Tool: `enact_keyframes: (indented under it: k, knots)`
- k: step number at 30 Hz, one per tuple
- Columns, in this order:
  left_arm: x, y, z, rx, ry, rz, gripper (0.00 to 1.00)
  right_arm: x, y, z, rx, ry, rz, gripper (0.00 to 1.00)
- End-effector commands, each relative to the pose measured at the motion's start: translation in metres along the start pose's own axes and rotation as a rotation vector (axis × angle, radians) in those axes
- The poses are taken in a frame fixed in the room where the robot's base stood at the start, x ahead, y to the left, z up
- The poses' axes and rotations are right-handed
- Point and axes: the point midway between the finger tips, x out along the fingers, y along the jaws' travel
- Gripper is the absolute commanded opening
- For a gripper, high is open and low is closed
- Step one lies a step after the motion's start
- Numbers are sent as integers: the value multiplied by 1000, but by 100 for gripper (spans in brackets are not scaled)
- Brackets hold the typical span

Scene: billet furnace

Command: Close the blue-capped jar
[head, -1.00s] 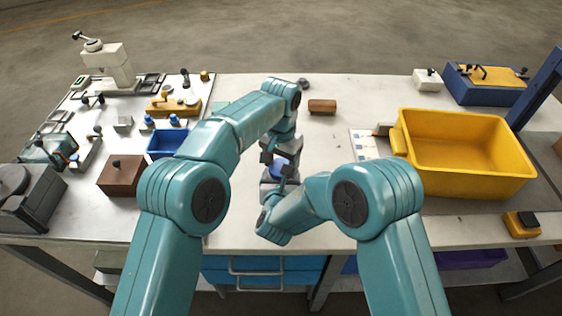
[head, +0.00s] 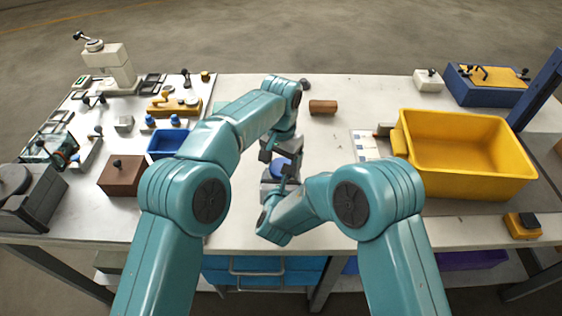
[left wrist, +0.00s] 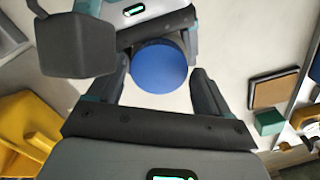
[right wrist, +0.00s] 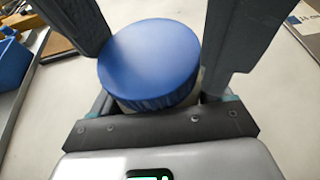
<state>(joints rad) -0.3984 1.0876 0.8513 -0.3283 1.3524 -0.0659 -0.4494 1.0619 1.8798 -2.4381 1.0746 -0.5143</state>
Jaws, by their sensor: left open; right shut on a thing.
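The blue cap (head: 281,166) of the jar shows in the head view between my two grippers, near the middle of the bench. It also shows as a round blue disc in the left wrist view (left wrist: 159,66) and in the right wrist view (right wrist: 150,60). A pale strip of the jar body (right wrist: 152,106) shows under the cap. My left gripper (left wrist: 161,72) is open above the jar, one finger on each side of the cap. My right gripper (right wrist: 155,45) is shut on the jar. The thread and most of the jar body are hidden.
A yellow bin (head: 465,152) stands to the right. A blue tray (head: 167,142) and a brown box (head: 122,175) stand to the left. A brown cylinder (head: 322,107) lies behind the grippers. Bare bench (head: 345,95) shows behind and right of the jar.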

Motion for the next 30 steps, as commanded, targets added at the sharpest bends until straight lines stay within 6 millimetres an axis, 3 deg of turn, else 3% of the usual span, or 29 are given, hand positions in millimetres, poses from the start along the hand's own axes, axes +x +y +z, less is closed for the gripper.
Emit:
enact_keyframes:
  k: [3,8,16,18,22,23,24,30]
  knots:
    - [-22,5,0,6,0,6,91,1,0,-2,0,6,3,0]
    - [-38,3,0,4,-1,5,91,1,0,-2,0,6,1,0]
    - [-41,2,1,3,-1,4,91,0,0,-2,1,5,0,0]
    - [-41,2,1,3,-1,3,100,0,-1,-2,1,5,0,0]
    - [-41,2,1,2,-1,3,100,0,-1,-2,1,5,-1,0]
    - [-41,2,1,2,-1,3,100,0,-1,-2,1,5,-1,85]
    - [-41,2,1,2,-1,3,100,0,-1,-2,1,5,-1,98]
    - [-40,2,1,2,-1,3,100,0,-1,-2,1,6,-1,100]
